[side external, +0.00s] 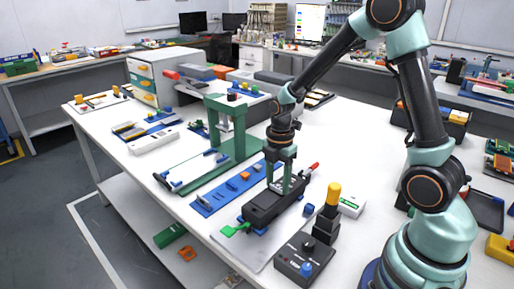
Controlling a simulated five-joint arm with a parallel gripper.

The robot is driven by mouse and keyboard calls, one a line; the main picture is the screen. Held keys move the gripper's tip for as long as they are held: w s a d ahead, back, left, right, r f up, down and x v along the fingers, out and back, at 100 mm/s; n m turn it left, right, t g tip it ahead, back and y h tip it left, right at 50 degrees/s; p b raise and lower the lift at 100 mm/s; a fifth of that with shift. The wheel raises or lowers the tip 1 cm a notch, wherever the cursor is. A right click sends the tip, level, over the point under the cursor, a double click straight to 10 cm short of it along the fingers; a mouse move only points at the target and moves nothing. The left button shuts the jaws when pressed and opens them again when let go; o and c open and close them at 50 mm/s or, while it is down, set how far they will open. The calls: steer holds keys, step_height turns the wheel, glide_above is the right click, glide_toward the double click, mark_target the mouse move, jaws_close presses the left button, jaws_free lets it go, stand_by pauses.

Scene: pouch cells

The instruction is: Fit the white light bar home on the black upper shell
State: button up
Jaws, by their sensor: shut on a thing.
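The black upper shell (262,213) is a long dark housing lying on blue supports over a pale plate near the front of the white table. My gripper (280,187) points straight down over the shell's far part, its green fingers closed. A small pale piece, apparently the white light bar (279,184), shows between the fingertips. It is too small to tell whether it touches the shell or is seated in it.
A green lever (236,229) sticks out at the shell's near end. A black control box (304,259) and a yellow-topped black post (330,208) stand to the right. A blue strip (228,190) and a green press frame (227,128) stand to the left.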

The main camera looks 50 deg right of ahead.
steer(key=shift+f, duration=0.3)
steer(key=shift+r, duration=0.1)
steer(key=shift+r, duration=0.35)
stand_by(1.2)
steer(key=shift+f, duration=0.45)
steer(key=shift+r, duration=0.2)
stand_by(0.3)
steer(key=shift+r, duration=0.25)
stand_by(0.7)
steer(key=shift+f, duration=0.5)
stand_by(0.9)
